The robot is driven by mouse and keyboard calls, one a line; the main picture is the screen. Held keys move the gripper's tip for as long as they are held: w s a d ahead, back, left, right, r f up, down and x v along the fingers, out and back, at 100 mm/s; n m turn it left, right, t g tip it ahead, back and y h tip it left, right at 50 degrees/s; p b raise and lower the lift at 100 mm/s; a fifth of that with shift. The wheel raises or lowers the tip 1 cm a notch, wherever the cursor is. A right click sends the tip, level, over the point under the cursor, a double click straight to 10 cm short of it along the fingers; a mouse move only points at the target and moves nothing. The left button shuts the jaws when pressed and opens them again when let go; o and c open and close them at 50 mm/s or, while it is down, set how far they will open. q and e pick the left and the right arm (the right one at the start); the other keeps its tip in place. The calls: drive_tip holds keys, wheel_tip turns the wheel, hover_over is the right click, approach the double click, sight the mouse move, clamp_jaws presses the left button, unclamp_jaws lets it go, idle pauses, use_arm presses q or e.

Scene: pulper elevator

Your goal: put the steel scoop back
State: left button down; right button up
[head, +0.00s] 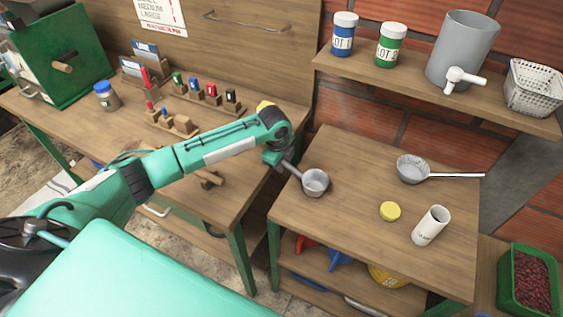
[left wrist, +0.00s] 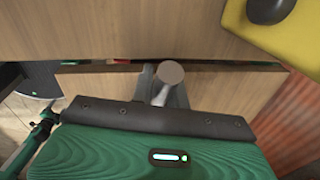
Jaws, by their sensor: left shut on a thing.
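The steel scoop (head: 316,182), a small grey cup with a straight handle, is at the left edge of the right-hand wooden table. My left gripper (head: 283,163) is shut on its handle, with the cup pointing to the right. I cannot tell whether the cup touches the tabletop or hangs just above it. In the left wrist view, a round grey end of what looks like the scoop's handle (left wrist: 171,73) shows at the jaws; the cup is hidden there. My right gripper is not in view.
The right-hand table (head: 345,225) also holds a long-handled strainer (head: 412,168), a yellow lid (head: 390,211) and a white cylinder (head: 431,226). A shelf above bears two jars, a grey tank (head: 463,45) and a white basket (head: 533,88). Small stamps stand on the left bench.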

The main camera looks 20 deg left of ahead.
use_arm(q)
drive_tip(key=shift+f, duration=0.15)
drive_tip(key=c, duration=1.4)
unclamp_jaws()
drive_tip(key=shift+o, duration=0.2)
wheel_tip(320, 180, up, 12)
drive_tip(key=s+b, duration=0.1)
drive_tip(key=s, duration=0.1)
drive_tip(key=shift+a, duration=0.15)
